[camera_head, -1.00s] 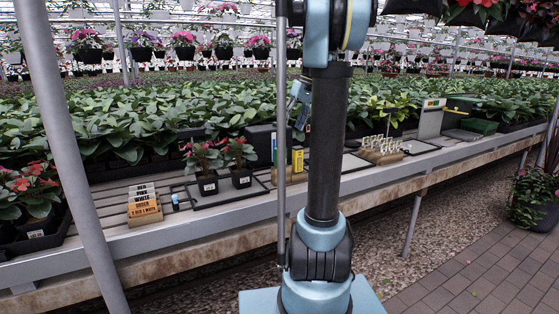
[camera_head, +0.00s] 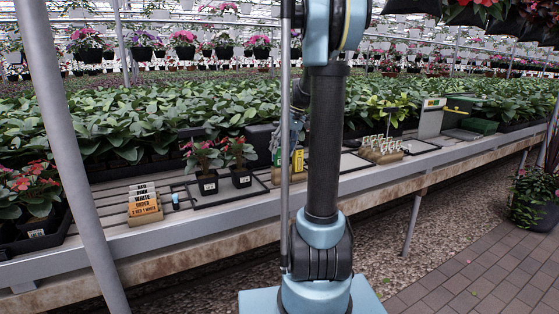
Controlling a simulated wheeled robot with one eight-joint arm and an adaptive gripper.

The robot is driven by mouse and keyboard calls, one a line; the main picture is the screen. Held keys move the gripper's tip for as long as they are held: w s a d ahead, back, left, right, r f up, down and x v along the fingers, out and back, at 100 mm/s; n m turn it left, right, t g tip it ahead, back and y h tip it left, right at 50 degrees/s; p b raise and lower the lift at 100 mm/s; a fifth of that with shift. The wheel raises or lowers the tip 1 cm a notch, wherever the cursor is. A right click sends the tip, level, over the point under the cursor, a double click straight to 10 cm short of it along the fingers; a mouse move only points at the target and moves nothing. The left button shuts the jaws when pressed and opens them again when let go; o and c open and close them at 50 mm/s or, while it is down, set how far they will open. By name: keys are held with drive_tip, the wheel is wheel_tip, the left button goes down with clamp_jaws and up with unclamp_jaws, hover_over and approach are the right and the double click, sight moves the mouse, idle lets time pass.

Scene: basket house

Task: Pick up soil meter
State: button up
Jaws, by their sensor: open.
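I cannot tell for sure which thing is the soil meter. A yellow upright piece (camera_head: 298,160) and a narrow green and white piece (camera_head: 276,157) stand in a wooden block (camera_head: 274,178) on the bench, and either may be it. My arm and a thin grey pole hide part of this block. My gripper (camera_head: 291,138) is open and hangs just above these pieces, pointing down, largely hidden behind the pole and the arm. Whether it touches them cannot be seen.
Two potted red-flowered plants (camera_head: 207,166) stand left of the block on the slatted bench (camera_head: 190,228). A block of white tags (camera_head: 382,152) stands to the right. Dense leafy plants fill the back.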

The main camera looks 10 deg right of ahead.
drive_tip(key=shift+f, duration=0.25)
drive_tip(key=c, duration=0.7)
drive_tip(key=shift+r, duration=0.1)
drive_tip(key=shift+c, duration=0.2)
